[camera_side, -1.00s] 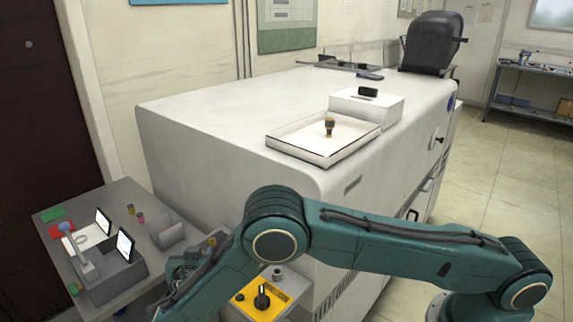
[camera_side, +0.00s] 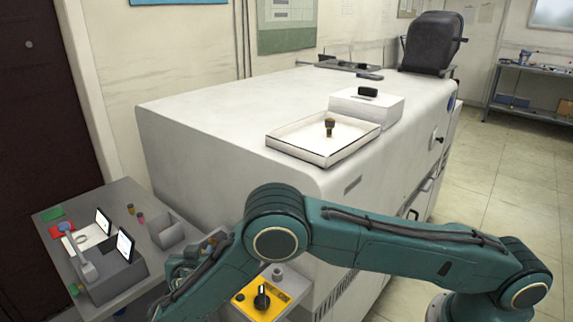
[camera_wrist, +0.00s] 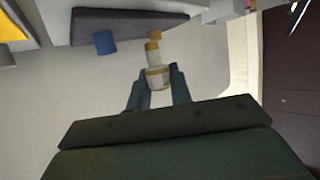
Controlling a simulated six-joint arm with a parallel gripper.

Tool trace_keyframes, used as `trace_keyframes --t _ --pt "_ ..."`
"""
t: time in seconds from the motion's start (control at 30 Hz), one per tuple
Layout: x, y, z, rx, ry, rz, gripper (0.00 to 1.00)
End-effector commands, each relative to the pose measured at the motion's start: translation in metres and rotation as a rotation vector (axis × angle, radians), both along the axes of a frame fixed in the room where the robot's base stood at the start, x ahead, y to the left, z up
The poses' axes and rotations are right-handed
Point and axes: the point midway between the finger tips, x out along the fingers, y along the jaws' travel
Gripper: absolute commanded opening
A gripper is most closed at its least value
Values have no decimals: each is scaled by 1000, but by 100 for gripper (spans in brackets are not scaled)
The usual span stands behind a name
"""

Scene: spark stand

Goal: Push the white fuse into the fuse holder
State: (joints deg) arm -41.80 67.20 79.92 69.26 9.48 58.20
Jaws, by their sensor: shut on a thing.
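My gripper (camera_wrist: 157,92) shows in the wrist view, its two blue-grey fingers closed around a white piece with gold bands, the white fuse (camera_wrist: 155,76). A gold cap stands at its far end, beyond the fingertips. I cannot make out whether that end touches anything. I cannot pick out the fuse holder with certainty in either view.
A yellow panel with a black knob (camera_side: 262,300) stands close right of my arm's lower end. The grey bench (camera_side: 115,200) carries a grey open box (camera_side: 172,232) and two upright screens. A white tray (camera_side: 323,140) lies on the large white cabinet (camera_side: 230,120).

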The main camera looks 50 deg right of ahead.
Motion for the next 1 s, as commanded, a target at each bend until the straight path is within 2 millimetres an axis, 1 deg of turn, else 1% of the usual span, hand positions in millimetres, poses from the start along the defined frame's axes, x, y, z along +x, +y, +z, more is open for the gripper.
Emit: trace_keyframes --t 0.43,1.0 --pt "0 0 2 0 0 0 0" --pt "0 0 17 0 0 0 0"
